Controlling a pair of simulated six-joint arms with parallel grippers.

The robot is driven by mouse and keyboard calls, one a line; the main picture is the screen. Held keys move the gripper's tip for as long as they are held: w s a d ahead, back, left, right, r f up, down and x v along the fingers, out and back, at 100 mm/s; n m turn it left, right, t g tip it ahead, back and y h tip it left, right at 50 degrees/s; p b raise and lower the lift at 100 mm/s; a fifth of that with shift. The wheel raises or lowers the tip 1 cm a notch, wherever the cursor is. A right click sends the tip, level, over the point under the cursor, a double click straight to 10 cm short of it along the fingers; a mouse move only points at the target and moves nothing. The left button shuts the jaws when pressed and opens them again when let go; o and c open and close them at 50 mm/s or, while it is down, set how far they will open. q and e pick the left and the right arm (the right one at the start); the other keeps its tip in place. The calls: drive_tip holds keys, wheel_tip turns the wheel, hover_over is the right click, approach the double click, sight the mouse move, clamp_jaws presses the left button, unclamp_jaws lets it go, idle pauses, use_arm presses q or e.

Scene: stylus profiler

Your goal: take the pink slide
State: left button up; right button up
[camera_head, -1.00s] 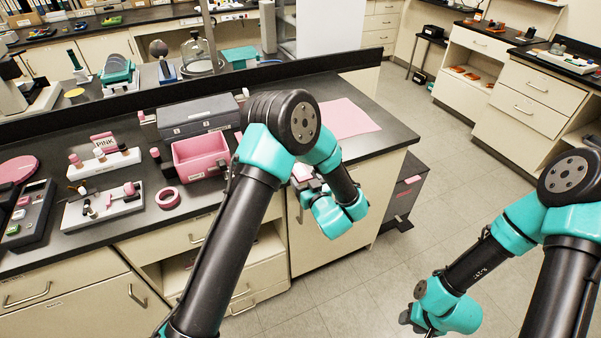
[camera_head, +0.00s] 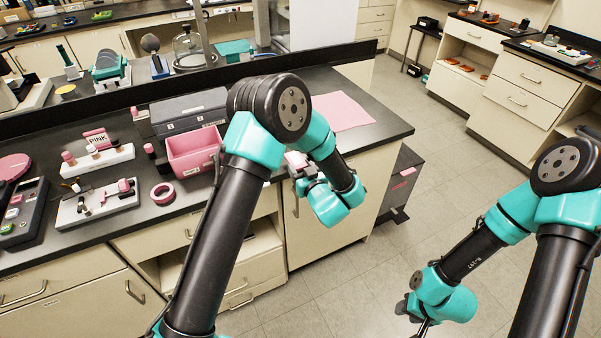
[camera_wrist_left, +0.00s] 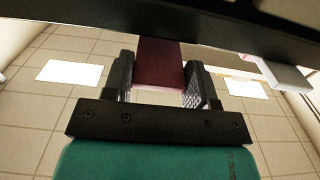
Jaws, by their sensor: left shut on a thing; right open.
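The pink slide (camera_head: 296,160) shows as a small pale pink piece at the front edge of the dark bench in the head view, partly hidden by my left gripper (camera_head: 303,173). In the left wrist view the slide (camera_wrist_left: 160,65) is a flat, dark pink slab between the two fingers of my left gripper (camera_wrist_left: 160,85), which is shut on it. Its far end passes out of sight behind a dark edge. I cannot tell whether it still touches the bench. My right gripper (camera_head: 418,312) is low over the floor at the right, open and empty, partly cropped.
A pink bin (camera_head: 193,152) stands beside a grey case (camera_head: 190,108). A pink mat (camera_head: 341,111) lies on the bench's right part.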

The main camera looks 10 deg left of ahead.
use_arm(q)
drive_tip(key=s+d+r, duration=0.1)
drive_tip(key=s+d, duration=0.1)
drive_tip(key=s, duration=0.5)
drive_tip(key=s+d+r, duration=0.1)
drive_tip(key=s+d, duration=0.1)
drive_tip(key=s, duration=0.6)
drive_tip(key=shift+s+r, duration=0.25)
drive_tip(key=shift+r, duration=0.1)
drive_tip(key=o, duration=0.4)
drive_tip(key=c, duration=0.8)
